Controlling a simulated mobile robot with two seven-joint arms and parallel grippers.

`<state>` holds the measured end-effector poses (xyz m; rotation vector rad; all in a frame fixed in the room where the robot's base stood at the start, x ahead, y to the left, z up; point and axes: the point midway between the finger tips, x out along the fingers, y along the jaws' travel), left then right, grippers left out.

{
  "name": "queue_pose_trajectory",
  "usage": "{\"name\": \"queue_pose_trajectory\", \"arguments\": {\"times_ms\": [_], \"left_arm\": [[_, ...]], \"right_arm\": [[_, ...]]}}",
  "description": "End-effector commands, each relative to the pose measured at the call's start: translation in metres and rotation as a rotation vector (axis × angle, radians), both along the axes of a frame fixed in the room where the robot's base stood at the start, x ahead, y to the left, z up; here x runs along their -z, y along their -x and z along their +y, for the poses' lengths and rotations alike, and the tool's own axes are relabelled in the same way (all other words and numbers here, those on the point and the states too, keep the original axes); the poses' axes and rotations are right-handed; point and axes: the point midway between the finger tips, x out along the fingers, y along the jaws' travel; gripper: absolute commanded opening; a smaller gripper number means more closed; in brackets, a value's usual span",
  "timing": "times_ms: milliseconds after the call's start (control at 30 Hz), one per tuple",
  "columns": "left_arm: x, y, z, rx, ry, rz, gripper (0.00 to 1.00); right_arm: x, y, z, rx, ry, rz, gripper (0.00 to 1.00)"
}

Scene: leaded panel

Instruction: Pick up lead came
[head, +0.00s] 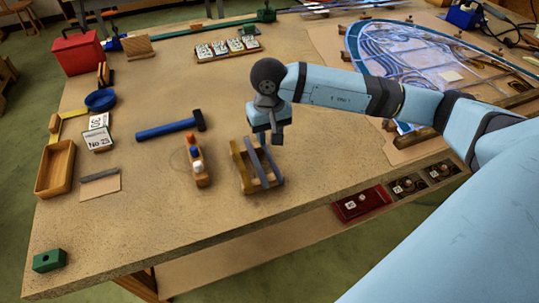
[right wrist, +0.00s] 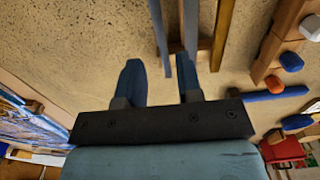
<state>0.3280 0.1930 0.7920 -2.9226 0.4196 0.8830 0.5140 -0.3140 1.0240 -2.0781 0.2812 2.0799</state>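Lead came strips, long and grey, lie side by side on a small wooden rack (head: 277,182) near the table's front edge. One grey came (head: 250,160) is beside a yellowish strip (head: 237,153); the right wrist view shows two grey strips, a left one (right wrist: 158,30) and a right one (right wrist: 190,28). My right gripper (head: 277,137) is over the far end of the rack. In the right wrist view, the right gripper (right wrist: 159,80) has its fingers apart, with the left came's end showing between them. Contact cannot be told. My left gripper is out of view.
A wooden block with coloured knobs (head: 196,170) and a blue hammer (head: 168,129) lie left of the rack. A leaded panel (head: 420,50) fills the back right. Small trays (head: 362,203) sit below the front edge. Bare tabletop lies in front of the hammer.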

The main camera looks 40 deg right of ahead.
Motion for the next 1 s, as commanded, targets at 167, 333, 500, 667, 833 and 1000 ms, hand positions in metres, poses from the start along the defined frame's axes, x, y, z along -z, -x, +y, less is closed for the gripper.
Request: {"name": "queue_pose_trajectory", "arguments": {"times_ms": [167,333,500,667,833,1000], "left_arm": [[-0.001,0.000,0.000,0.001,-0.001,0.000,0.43],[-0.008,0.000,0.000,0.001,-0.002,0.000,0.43],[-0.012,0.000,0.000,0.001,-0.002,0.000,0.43],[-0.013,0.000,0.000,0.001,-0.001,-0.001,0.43],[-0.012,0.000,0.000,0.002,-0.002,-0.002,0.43],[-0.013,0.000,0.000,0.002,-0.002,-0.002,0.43]], "right_arm": [[0.014,0.000,0.000,0.000,-0.001,0.001,0.33],[0.033,0.002,0.000,0.001,-0.002,0.004,0.33],[0.058,0.002,0.000,0.000,-0.002,0.003,0.33],[0.066,0.002,0.000,0.000,-0.001,-0.001,0.33],[0.066,0.002,0.000,0.000,-0.001,-0.001,0.33],[0.066,0.002,0.000,0.000,-0.001,-0.001,0.00]]}}
